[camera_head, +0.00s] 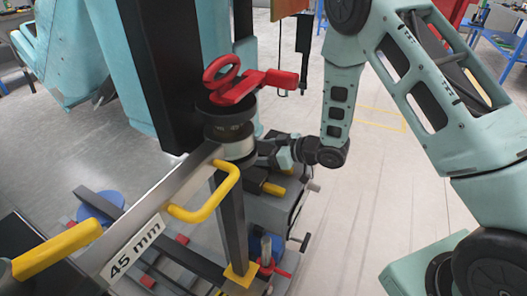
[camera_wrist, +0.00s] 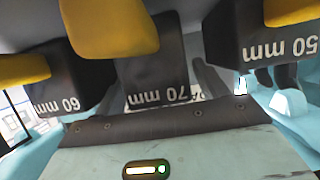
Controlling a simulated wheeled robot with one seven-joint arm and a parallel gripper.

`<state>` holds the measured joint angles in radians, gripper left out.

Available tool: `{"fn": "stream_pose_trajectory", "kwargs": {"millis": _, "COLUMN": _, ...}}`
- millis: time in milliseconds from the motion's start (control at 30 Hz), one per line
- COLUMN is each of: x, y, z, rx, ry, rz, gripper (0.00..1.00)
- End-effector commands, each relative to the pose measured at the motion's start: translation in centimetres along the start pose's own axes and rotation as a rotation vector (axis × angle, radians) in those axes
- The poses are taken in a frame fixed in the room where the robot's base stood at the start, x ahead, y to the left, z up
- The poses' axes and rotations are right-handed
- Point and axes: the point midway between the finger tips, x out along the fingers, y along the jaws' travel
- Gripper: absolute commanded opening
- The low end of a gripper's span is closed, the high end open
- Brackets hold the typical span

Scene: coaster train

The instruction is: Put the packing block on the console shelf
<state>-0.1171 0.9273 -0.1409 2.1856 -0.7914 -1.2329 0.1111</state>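In the wrist view several dark blocks with yellow tops appear upside down: one marked 60 mm (camera_wrist: 75,88), one marked 70 mm (camera_wrist: 155,80) and one marked 50 mm (camera_wrist: 275,50). The 70 mm block is nearest the middle, in front of my gripper's dark palm edge. I cannot tell which is the packing block. In the head view my gripper (camera_head: 277,152) is low beside a round metal column, above a dark block with a yellow handle (camera_head: 272,188). Its fingers are too small and partly hidden to read. I cannot make out the console shelf for certain.
A metal bar marked 45 mm (camera_head: 135,248) with a yellow handle (camera_head: 208,200) crosses the lower left. A red key-shaped handle (camera_head: 245,88) tops the round column (camera_head: 238,148). A grey box (camera_head: 285,208) stands below my gripper. Pale floor (camera_head: 375,190) is open to the right.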

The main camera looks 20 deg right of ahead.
Motion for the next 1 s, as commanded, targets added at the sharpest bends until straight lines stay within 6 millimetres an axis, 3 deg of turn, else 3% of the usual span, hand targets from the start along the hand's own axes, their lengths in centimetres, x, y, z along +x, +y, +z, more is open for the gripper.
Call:
{"fn": "stream_pose_trajectory", "kwargs": {"millis": 267, "x": -0.3, "y": 0.0, "z": -0.5, "rx": 0.0, "ry": 0.0, "rz": 0.001, "gripper": 0.73}}
{"fn": "stream_pose_trajectory", "kwargs": {"millis": 367, "x": -1.6, "y": 0.1, "z": -0.3, "rx": 0.002, "ry": -0.002, "rz": 0.003, "gripper": 0.73}}
{"fn": "stream_pose_trajectory", "kwargs": {"millis": 700, "x": -8.7, "y": 0.2, "z": -0.3, "rx": 0.001, "ry": -0.001, "rz": 0.005, "gripper": 0.73}}
{"fn": "stream_pose_trajectory", "kwargs": {"millis": 1000, "x": -12.0, "y": 0.1, "z": -0.3, "rx": 0.001, "ry": 0.0, "rz": 0.002, "gripper": 0.73}}
